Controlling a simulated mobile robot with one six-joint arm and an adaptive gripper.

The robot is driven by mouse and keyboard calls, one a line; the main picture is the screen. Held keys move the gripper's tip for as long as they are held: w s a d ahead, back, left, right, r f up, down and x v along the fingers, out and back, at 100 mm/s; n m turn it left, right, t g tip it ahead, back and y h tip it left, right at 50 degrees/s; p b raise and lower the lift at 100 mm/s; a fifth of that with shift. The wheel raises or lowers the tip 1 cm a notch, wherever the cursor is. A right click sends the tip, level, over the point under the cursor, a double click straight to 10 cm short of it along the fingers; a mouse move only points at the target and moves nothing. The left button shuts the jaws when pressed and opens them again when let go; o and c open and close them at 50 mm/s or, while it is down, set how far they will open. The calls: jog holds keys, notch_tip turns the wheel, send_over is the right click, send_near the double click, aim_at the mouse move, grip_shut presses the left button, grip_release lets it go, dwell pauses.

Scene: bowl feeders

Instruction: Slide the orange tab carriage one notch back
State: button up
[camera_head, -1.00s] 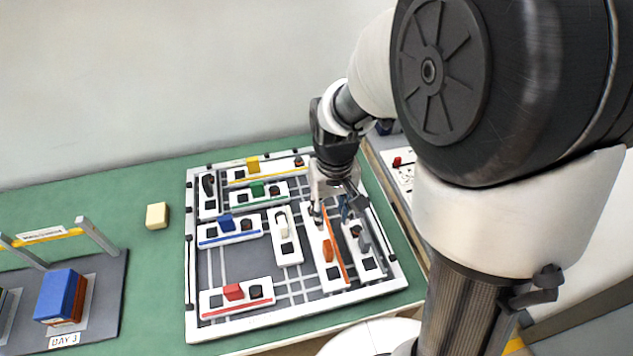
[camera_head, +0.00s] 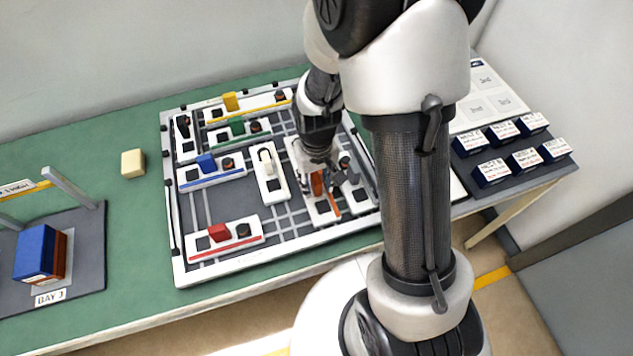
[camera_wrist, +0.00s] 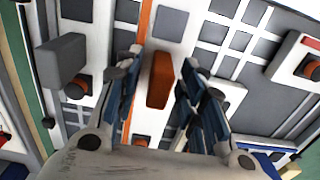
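The orange tab (camera_head: 317,184) stands on a long white carriage (camera_head: 322,214) with an orange stripe, at the right part of the board. In the wrist view the orange tab (camera_wrist: 160,80) stands between my two fingers, with a visible gap on each side. My gripper (camera_head: 327,178) is open around the tab, low over the carriage; it fills the bottom of the wrist view (camera_wrist: 162,82). The far end of the carriage is partly hidden by my gripper in the head view.
A grey-tabbed carriage (camera_head: 361,197) lies close on the right, and a white-tabbed carriage (camera_head: 268,184) on the left. Red (camera_head: 219,232), blue (camera_head: 206,162), green (camera_head: 237,127) and yellow (camera_head: 230,101) tabs stand on other carriages. Labelled boxes (camera_head: 492,172) sit at the right.

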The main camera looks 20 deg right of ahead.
jog(key=shift+c, duration=0.4)
grip_shut()
dwell(0.4)
